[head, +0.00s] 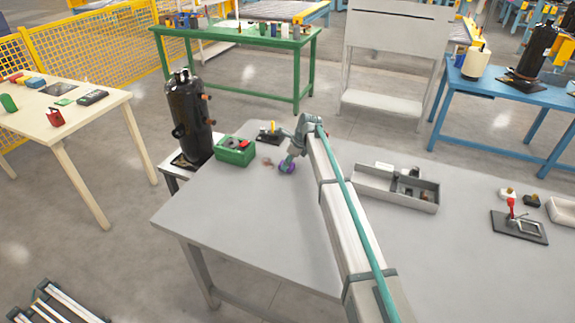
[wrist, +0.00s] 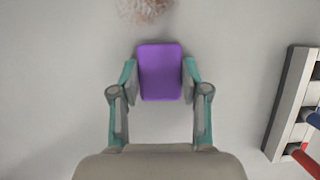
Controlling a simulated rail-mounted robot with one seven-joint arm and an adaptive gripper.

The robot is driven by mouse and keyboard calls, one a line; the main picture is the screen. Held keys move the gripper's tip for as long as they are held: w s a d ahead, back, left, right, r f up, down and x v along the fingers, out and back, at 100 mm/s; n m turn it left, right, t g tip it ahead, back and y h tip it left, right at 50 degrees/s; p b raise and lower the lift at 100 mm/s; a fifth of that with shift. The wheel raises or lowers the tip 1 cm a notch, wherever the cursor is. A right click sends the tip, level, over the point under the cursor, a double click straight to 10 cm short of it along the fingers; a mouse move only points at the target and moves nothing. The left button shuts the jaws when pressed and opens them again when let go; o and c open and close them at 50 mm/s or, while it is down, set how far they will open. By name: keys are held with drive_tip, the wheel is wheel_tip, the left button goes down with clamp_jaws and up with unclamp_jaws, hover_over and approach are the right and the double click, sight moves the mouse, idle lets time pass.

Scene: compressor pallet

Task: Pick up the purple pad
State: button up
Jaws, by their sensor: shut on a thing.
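The purple pad (wrist: 160,72) is a rounded rectangular block between the two fingers of my gripper (wrist: 160,82) in the wrist view. The fingers touch its left and right sides, and my gripper is shut on it. In the head view the purple pad (head: 287,168) shows as a small purple patch at my gripper (head: 288,163), over the left part of the grey table. My gripper partly hides it there. I cannot tell whether the pad is raised off the table.
A green bin (head: 235,151) stands to the left, near a black compressor (head: 190,115). A grey divided tray (head: 395,187) lies right of my arm. The table's front left area is clear.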

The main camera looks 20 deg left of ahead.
drive_tip(key=shift+r, duration=0.15)
drive_tip(key=shift+r, duration=0.2)
wheel_tip(320, 180, up, 2)
drive_tip(key=shift+r+b, duration=0.15)
drive_tip(key=shift+b, duration=0.7)
drive_tip(key=s+d+r+b, duration=0.3)
drive_tip(key=s+d+r, duration=0.7)
drive_tip(key=shift+w, duration=0.1)
